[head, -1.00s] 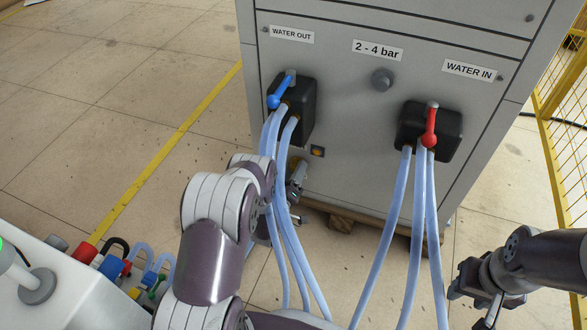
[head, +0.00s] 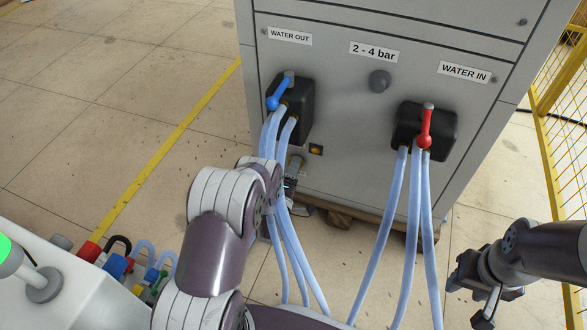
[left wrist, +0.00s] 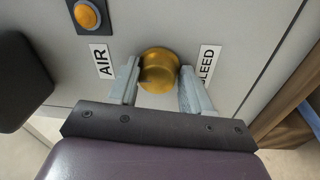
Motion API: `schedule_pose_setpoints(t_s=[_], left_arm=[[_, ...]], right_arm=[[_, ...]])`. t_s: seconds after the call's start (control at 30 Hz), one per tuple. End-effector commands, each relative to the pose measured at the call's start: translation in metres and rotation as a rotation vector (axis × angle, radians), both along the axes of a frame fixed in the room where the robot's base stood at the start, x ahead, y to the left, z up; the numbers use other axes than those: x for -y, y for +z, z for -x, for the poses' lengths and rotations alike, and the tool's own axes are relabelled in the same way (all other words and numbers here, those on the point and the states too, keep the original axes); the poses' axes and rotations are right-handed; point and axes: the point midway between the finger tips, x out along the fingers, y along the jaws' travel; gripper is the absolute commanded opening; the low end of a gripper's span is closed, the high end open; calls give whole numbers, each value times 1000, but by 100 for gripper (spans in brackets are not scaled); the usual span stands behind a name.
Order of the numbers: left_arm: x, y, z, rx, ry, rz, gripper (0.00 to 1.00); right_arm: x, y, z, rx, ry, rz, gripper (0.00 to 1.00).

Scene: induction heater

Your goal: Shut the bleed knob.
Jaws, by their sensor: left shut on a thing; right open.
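The brass bleed knob (left wrist: 159,66) sits on the grey panel between the AIR label (left wrist: 101,61) and the BLEED label (left wrist: 208,66) in the left wrist view. My left gripper (left wrist: 158,84) is shut on it, one finger on each side. In the head view my left gripper (head: 292,178) is low at the cabinet front, partly behind the hoses and my own arm. The knob is hidden there. My right gripper (head: 468,290) is open and empty at the lower right, away from the cabinet.
Pale blue hoses (head: 366,265) hang from the blue-lever WATER OUT block (head: 303,100) and the red-lever WATER IN block (head: 447,132). An orange button (head: 316,149) is on the panel. A yellow fence (head: 562,130) stands at right. A white unit (head: 85,300) is lower left.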

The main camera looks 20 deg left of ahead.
Motion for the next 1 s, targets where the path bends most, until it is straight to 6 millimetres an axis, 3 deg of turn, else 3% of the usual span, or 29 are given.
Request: schedule_pose_setpoints(t_s=[0.53,0.57,0.6,1.0], left_arm=[[0,6,-5,19,-3,22,18],[0,7,-5,19,-3,22,55],[0,6,-5,18,-1,21,68],[-1,2,-2,8,1,22,69]], right_arm=[[0,1,0,0,0,0,43],[0,1,0,0,0,0,43],[0,1,0,0,0,0,43],[0,1,0,0,0,0,43]])
